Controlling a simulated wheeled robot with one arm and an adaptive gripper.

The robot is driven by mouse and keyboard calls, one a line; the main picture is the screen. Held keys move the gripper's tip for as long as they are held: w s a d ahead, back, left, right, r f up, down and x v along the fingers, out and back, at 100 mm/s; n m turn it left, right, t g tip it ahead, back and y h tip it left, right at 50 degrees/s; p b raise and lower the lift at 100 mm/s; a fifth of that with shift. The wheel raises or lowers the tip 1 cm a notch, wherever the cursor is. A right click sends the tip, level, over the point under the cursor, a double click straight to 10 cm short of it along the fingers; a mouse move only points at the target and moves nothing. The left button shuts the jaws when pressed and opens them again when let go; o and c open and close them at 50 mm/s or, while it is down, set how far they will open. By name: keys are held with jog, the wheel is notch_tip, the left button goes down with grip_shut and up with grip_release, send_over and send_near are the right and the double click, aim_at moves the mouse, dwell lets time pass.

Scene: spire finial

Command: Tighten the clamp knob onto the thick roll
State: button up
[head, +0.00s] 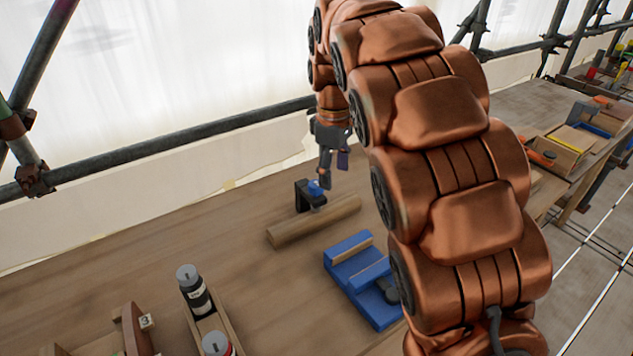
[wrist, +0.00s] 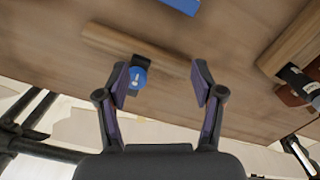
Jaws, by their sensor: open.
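A black clamp (head: 302,196) with a blue knob (head: 316,187) stands at the thick wooden roll (head: 322,219) on the bench. In the wrist view the knob (wrist: 139,78) shows a pale mark and sits beside the left fingertip. The clamp (wrist: 145,58) and the roll (wrist: 105,41) lie beyond it. My gripper (head: 334,172) is above and slightly right of the knob in the head view. The gripper (wrist: 160,86) is open and empty in the wrist view, its fingers wide apart. The knob is nearer the left finger than the right. I cannot tell whether they touch.
A blue slotted block (head: 365,278) stands right of the roll. A wooden tray with bottles (head: 194,290) stands at the front left. Scaffold pipes (head: 160,147) run behind the bench (head: 110,258). My arm covers much of the right side.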

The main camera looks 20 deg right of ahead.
aim_at(316, 183)
jog(key=w+n, duration=0.1)
jog(key=w, duration=0.2)
jog(key=w+a+f+n, duration=0.1)
jog(key=w, duration=0.1)
jog(key=w+n, duration=0.1)
jog(key=w, duration=0.2)
jog(key=shift+w+a+f+n, duration=0.25)
jog(key=shift+w+f+n, duration=0.1)
jog(key=shift+f+n, duration=0.05)
jog(key=shift+f+p, duration=0.95)
jog(key=shift+f, duration=2.95)
jog(key=c, duration=1.1)
jog(key=shift+m+b, duration=0.3)
jog(key=shift+c, duration=0.2)
